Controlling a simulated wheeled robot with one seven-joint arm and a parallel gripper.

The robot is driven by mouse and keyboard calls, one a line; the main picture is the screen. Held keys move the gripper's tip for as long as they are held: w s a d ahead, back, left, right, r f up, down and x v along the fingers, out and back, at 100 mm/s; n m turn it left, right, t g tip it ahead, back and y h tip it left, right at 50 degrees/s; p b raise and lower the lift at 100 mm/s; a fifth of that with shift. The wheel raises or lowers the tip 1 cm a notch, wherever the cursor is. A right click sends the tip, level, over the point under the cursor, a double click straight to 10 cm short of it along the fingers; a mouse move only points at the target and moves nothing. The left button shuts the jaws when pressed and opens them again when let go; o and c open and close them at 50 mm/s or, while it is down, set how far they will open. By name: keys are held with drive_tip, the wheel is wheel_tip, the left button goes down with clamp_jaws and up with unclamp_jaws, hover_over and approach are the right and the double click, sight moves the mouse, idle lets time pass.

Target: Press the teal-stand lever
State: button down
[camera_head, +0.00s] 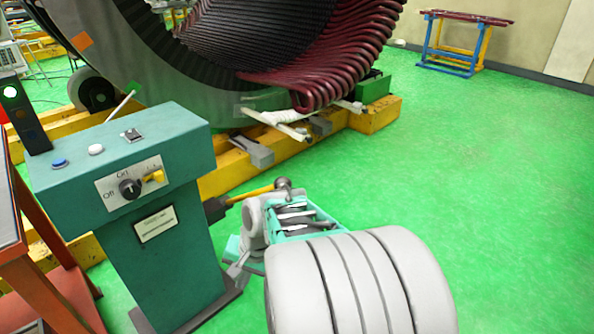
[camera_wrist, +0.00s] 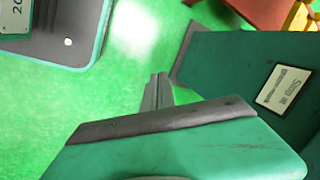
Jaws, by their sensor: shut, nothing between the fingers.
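The teal stand (camera_head: 165,235) is at the left of the head view, with buttons and a knob on its sloped top. A yellow lever (camera_head: 250,194) with a dark base and a grey ball end sticks out from its right side. My gripper (camera_head: 236,279) points down, low to the right of the stand and below the lever; my arm partly hides it. In the wrist view the shut, empty gripper fingers (camera_wrist: 158,88) show over the green floor, left of the stand (camera_wrist: 235,70) and apart from it. The lever does not show in the wrist view.
The large stator (camera_head: 215,85) with dark red coils rests on a yellow frame (camera_head: 370,115) behind the stand. An orange table (camera_head: 50,290) stands at the left. A blue and yellow trestle (camera_head: 450,50) is at the back. Green floor to the right is free.

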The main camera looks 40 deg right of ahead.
drive_tip(key=s+d+r+m+t+p, duration=0.2)
drive_tip(key=d+r+m+p, duration=0.2)
drive_tip(key=d+m, duration=0.3)
drive_tip(key=s+d+r+m+t+p, duration=0.2)
drive_tip(key=d+r+m+p, duration=0.3)
drive_tip(key=d+m, duration=0.3)
drive_tip(key=s+d+r+m+t+h+p, duration=0.1)
drive_tip(key=s+d+r+m+t+p, duration=0.1)
drive_tip(key=d+m, duration=0.5)
wheel_tip(320, 180, up, 3)
drive_tip(key=d+t+p, duration=0.1)
drive_tip(key=d+p, duration=0.1)
drive_tip(key=shift+d+m+t+p, duration=0.15)
drive_tip(key=shift+m+t+p, duration=0.15)
drive_tip(key=shift+p, duration=0.05)
drive_tip(key=shift+f, duration=0.1)
drive_tip(key=w+a+f+b, duration=0.1)
drive_tip(key=w+f, duration=0.2)
drive_tip(key=w, duration=0.8)
drive_tip(key=shift+a+f+b, duration=0.3)
drive_tip(key=shift+b, duration=0.05)
